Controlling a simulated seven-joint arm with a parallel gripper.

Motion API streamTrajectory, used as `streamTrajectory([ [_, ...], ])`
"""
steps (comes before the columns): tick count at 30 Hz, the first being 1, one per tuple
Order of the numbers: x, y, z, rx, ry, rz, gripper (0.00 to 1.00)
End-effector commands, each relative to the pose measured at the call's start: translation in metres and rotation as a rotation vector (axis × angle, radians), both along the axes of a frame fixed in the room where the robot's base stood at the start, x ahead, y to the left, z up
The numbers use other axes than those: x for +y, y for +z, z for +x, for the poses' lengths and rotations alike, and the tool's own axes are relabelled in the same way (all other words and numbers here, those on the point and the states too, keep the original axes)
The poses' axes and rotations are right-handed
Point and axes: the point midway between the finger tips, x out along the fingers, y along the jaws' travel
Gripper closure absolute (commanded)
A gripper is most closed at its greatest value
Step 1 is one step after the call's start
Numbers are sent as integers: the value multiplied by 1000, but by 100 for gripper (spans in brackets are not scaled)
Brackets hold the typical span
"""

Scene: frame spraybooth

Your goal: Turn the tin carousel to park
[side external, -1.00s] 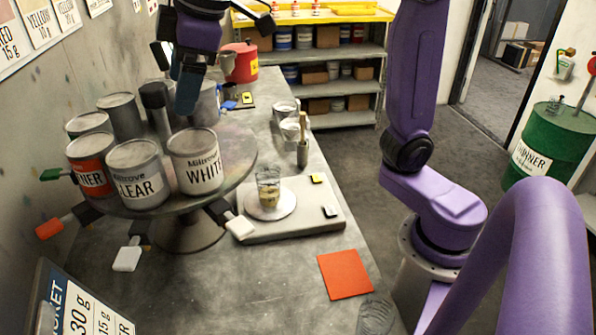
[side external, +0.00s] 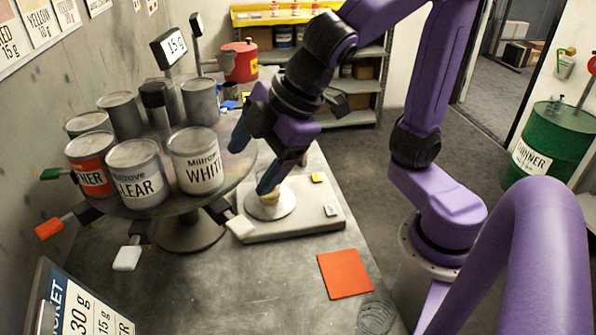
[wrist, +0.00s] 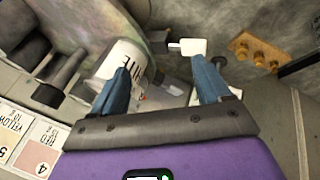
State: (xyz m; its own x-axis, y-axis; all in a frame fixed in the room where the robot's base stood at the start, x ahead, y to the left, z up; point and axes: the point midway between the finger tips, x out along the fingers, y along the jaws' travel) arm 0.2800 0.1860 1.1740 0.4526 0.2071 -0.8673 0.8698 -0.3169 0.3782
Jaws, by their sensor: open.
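The tin carousel (side external: 237,172) is a round grey turntable on a pedestal at the left. It carries several tins around a dark central post (side external: 155,105). The white tin (side external: 198,160) faces right, beside the clear tin (side external: 138,175) and the red-labelled thinner tin (side external: 90,165). Coloured levers stick out from its rim: an orange one (side external: 49,229), a white one (side external: 127,258) and another white one (side external: 240,227). My gripper (side external: 252,158) is open and empty, just right of the white tin. In the wrist view the white tin (wrist: 121,62) and a white-tipped lever (wrist: 188,47) show. I cannot make out a park mark.
A scale (side external: 318,216) stands right of the carousel, its cup partly hidden by my finger. An orange sheet (side external: 344,274) and a clear cup (side external: 376,317) lie nearer. A ticket board (side external: 75,300) stands at front left. A red can (side external: 240,62) is behind.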

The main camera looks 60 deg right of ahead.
Motion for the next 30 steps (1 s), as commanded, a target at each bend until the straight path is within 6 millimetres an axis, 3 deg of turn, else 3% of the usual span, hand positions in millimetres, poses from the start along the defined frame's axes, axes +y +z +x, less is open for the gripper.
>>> streamTrajectory([
  [13,-46,-39,-32,158,-53,-61,23],
  [30,-55,-47,-40,194,-66,-72,23],
])
